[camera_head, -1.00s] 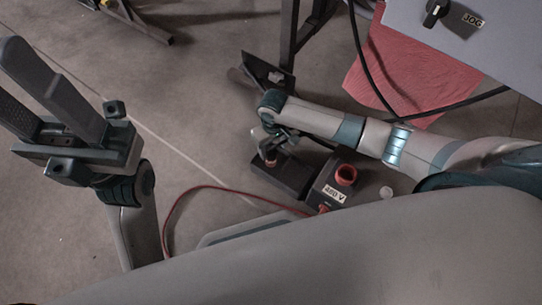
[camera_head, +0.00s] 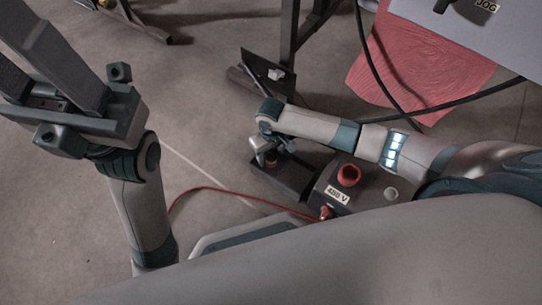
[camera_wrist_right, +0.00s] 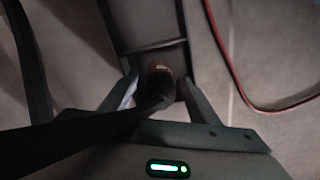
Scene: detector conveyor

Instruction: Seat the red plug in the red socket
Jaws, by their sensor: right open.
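The red socket (camera_head: 348,174) is a round red ring on top of a dark box labelled 480 V. Left of it, a dark holder (camera_head: 293,184) carries a short upright piece with a reddish-orange band, seemingly the plug (camera_head: 271,161). My right gripper (camera_head: 265,158) is at this piece, pointing down. In the right wrist view its open fingers stand either side of the dark plug (camera_wrist_right: 160,82), with a reddish band at its top; contact cannot be told. A black cable crosses in front and hides part of it. My left gripper (camera_head: 40,75) is open and empty at the far left.
A red cable (camera_head: 215,189) runs on the floor to a small red connector (camera_head: 325,212) on the box's front. A pale round knob (camera_head: 390,193) sits right of the socket. A red cloth (camera_head: 420,70), black cables and a table leg (camera_head: 288,45) lie behind.

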